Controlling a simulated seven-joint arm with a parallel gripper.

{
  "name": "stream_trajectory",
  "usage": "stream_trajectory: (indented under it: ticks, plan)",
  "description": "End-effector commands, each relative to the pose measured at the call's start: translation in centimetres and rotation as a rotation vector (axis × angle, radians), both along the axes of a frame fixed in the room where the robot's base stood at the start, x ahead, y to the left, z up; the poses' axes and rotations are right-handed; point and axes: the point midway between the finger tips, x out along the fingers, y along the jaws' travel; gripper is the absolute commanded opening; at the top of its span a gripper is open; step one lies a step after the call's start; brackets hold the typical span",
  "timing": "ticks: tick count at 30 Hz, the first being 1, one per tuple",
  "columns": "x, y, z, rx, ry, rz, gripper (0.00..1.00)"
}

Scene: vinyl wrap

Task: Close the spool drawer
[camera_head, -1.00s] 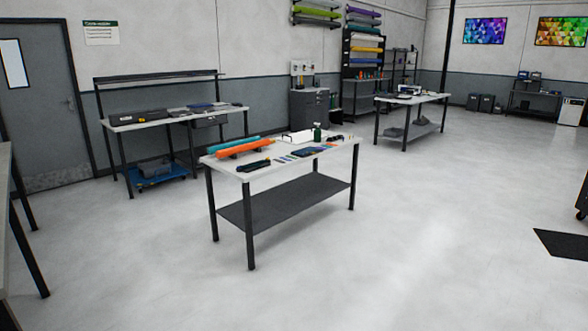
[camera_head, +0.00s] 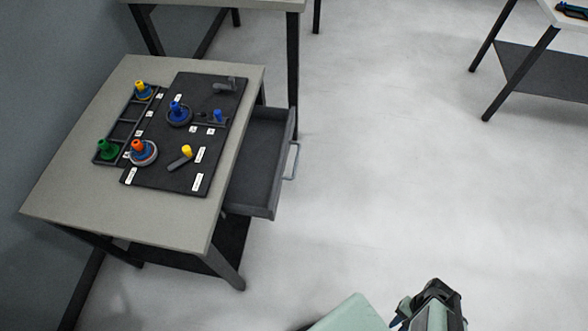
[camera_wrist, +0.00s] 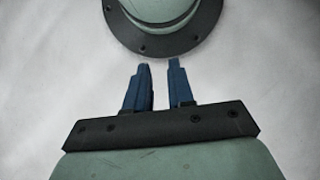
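The dark grey spool drawer (camera_head: 262,150) sticks out from the right side of a grey-topped table (camera_head: 85,205). It is pulled well out, and the part I see looks empty. Its light metal handle (camera_head: 292,161) is on the outer front face, facing right. My gripper (camera_wrist: 158,63) shows in the wrist view with two blue fingers apart and nothing between them. In the head view, part of my arm shows at the bottom edge, below and right of the drawer and clear of it. The fingers are hardly visible there.
A black board (camera_head: 170,150) on the table holds spools and small coloured-knob parts. Another table (camera_head: 262,4) stands behind, its leg close to the drawer's far end. A workbench (camera_head: 520,72) is at upper right. The floor right of the drawer is clear.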

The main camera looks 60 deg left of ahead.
Motion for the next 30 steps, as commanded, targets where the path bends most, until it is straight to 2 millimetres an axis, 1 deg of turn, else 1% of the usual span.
stream_trajectory:
  ticks: [1, 5, 6, 8, 11, 12, 14, 15, 17, 18, 20, 21, 23, 24, 26, 27, 30]
  plan:
    - [1.0, 1.1, 0.2, 0.004, -0.017, 0.035, 0.18]
    - [3.3, 4.1, 0.8, 0.017, -0.061, 0.115, 0.05]
    - [4.0, 5.2, 1.0, 0.026, -0.073, 0.136, 0.01]
    - [5.0, 7.2, 1.3, 0.047, -0.09, 0.16, 0.0]
    - [6.3, 11.0, 1.9, 0.098, -0.112, 0.184, 0.0]
    - [6.7, 12.8, 2.2, 0.125, -0.116, 0.188, 0.0]
    - [7.1, 15.6, 2.8, 0.171, -0.117, 0.188, 0.0]
    - [7.3, 17.7, 3.3, 0.205, -0.113, 0.186, 0.0]
    - [7.5, 21.0, 4.1, 0.264, -0.1, 0.172, 0.0]
    - [7.4, 23.4, 4.8, 0.307, -0.085, 0.152, 0.0]
    - [7.2, 27.1, 6.2, 0.372, -0.049, 0.103, 0.0]
    - [7.0, 29.3, 7.1, 0.411, -0.021, 0.063, 0.0]
    - [6.6, 32.3, 8.6, 0.463, 0.029, -0.007, 0.0]
    - [6.5, 34.1, 9.7, 0.495, 0.069, -0.057, 0.0]
    - [6.3, 36.5, 11.3, 0.536, 0.135, -0.142, 0.0]
    - [6.4, 37.8, 12.5, 0.561, 0.182, -0.202, 0.0]
    - [6.6, 40.6, 15.3, 0.605, 0.319, -0.356, 0.0]
